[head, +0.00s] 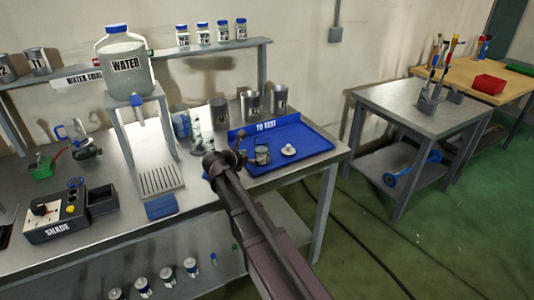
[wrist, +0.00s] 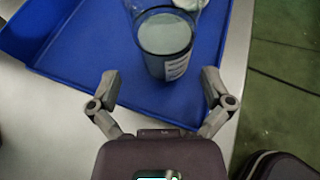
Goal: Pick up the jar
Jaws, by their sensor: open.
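The jar (wrist: 166,42) is a clear glass vessel with grey-green contents and a white printed label. It stands on the blue tray marked "TO TEST" (head: 312,141). The jar also shows in the head view (head: 262,155), just right of my gripper. My gripper (wrist: 160,82) is open and empty, its two fingers spread in front of the jar at the near edge of the tray. The fingers are apart from the jar. A round white lid-like piece (head: 289,150) lies on the tray beside the jar.
Several grey cans (head: 250,103) stand behind the tray. A water tank (head: 125,62) on a metal stand is to the left, with a shade box (head: 56,215) nearer. A grey side table (head: 415,105) stands across a gap at right. The tray's right part is clear.

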